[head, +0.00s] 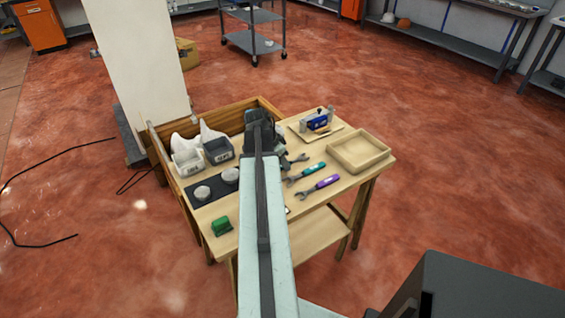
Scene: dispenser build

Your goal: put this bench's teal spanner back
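The teal spanner (307,172) lies flat on the wooden bench (262,258), right of my arm and just above a purple-handled spanner (318,186). Its open-jaw end points left. My gripper (262,122) is at the far end of my arm, over the back middle of the bench, up and left of the teal spanner and apart from it. My own arm hides much of the gripper, so its fingers do not show clearly. Another grey spanner (299,158) shows partly beside the gripper, above the teal one.
An empty shallow wooden tray (358,150) sits at the bench's right. On the left are a white bin (187,161), a dark bin (218,151), white round pieces (202,192) on a dark mat and a green block (221,226).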

